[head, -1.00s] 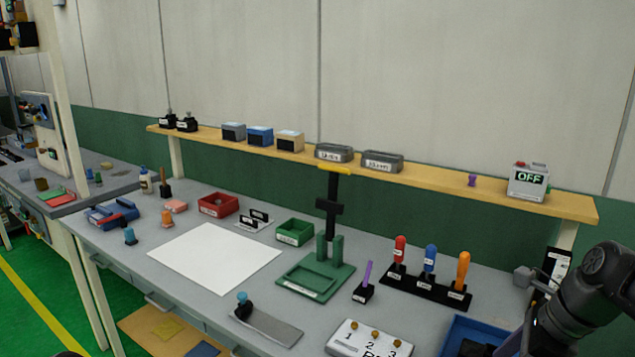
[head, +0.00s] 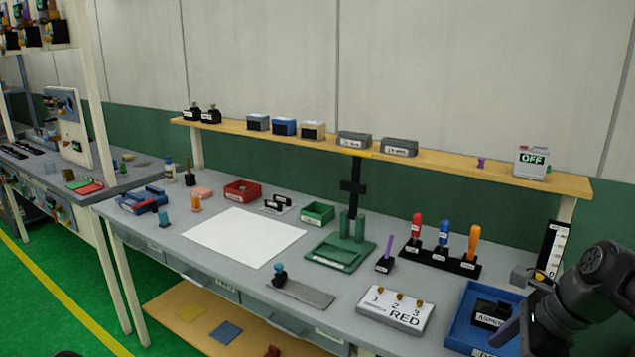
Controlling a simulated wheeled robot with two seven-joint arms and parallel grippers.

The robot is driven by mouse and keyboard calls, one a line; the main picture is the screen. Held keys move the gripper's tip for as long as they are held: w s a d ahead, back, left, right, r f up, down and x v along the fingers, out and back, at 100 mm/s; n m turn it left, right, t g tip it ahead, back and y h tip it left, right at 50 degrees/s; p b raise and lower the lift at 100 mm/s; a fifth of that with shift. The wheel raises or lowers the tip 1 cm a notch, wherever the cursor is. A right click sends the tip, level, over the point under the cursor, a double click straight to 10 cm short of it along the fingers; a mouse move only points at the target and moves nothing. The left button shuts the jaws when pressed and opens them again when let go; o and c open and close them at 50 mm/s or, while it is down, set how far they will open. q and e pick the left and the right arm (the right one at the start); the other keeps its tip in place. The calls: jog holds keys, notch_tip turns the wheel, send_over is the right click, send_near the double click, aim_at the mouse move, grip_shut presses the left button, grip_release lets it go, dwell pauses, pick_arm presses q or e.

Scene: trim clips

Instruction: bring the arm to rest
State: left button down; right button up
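My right arm (head: 585,300) comes in at the lower right edge in the head view. Its gripper end (head: 510,330) is over the blue tray (head: 463,318) at the bench's right end. The fingers are partly hidden and dark, so I cannot tell whether they are open or shut. A black labelled block (head: 490,313) sits in the tray beside the gripper. My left gripper is not in view.
A white block with numbered brass clips (head: 395,312) lies left of the tray. A shelf (head: 440,165) runs behind.

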jog(key=w+a+f+n+t+h, duration=0.1)
jog(key=w+a+f+n+t, duration=0.15)
jog(key=w+f+n, duration=0.55)
jog(key=a+f+n, duration=0.4)
jog(key=f, duration=0.4)
jog(key=a+f+n, duration=0.4)
jog(key=f, duration=0.4)
jog(key=s+a+f+n+g+y, duration=0.1)
jog(key=s+a+f+n+g, duration=0.1)
jog(key=s+a+f, duration=0.6)
jog(key=s+a+f+n+g+y, duration=0.1)
jog(key=s+a+f+n+g, duration=0.2)
jog(key=s+a+f, duration=0.6)
jog(key=s+f, duration=0.1)
jog(key=s, duration=0.5)
jog(key=shift+s+f+n, duration=0.3)
jog(key=shift+n, duration=0.1)
jog(key=shift+g, duration=0.25)
